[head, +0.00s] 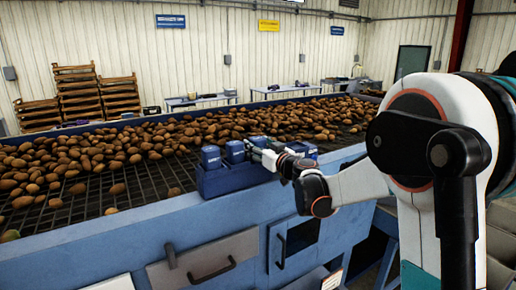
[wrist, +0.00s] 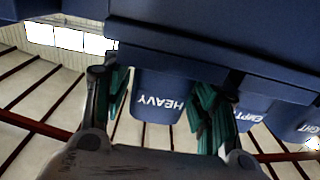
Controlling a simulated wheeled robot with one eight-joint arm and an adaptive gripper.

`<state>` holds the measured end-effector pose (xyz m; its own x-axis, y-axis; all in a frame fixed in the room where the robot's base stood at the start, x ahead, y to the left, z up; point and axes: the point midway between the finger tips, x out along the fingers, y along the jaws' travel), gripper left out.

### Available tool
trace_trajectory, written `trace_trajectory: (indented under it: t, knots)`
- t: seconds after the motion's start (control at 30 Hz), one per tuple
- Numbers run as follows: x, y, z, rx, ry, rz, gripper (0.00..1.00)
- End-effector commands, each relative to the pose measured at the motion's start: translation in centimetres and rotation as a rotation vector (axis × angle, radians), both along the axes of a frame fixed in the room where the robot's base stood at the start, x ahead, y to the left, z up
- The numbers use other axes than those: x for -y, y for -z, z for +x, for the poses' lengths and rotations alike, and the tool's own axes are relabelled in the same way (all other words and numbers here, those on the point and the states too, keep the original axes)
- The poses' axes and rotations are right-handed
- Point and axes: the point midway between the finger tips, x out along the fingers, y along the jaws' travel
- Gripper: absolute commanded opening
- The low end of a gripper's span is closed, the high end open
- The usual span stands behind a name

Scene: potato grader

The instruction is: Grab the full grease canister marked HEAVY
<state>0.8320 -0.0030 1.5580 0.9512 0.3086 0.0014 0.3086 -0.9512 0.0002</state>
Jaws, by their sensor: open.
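The blue canister marked HEAVY (wrist: 158,100) shows upside down in the wrist view, standing in a dark blue holder (wrist: 225,35). My gripper (wrist: 160,112) is open, with one green-padded finger on each side of this canister. I cannot tell whether the pads touch it. A canister marked EMPTY (wrist: 254,108) is beside the right finger, and one with a partly cut label ending in GHT (wrist: 305,128) is farther right. In the head view my gripper (head: 262,153) is at the blue canisters (head: 211,157) in the holder (head: 222,181); their labels are too small to read there.
The holder sits on the near edge of the blue grader (head: 120,245), whose bed is covered with potatoes (head: 160,140). Stacked wooden crates (head: 78,90) and tables (head: 200,100) stand along the back wall.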

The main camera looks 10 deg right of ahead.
Motion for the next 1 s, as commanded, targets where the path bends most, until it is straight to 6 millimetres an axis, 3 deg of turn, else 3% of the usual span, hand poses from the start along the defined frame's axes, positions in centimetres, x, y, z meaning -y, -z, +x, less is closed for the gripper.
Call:
trace_trajectory:
  t: [0.13, 0.3, 0.77, 1.0]
  knots:
    - [0.0, 0.0, 0.0, 0.000, 0.000, 0.000, 0.51]
    - [0.0, 0.0, 0.0, 0.000, 0.000, 0.000, 0.12]
    - [0.0, -0.7, 0.0, 0.000, 0.000, 0.000, 0.11]
    - [0.0, -4.3, -0.1, 0.000, 0.000, 0.001, 0.11]
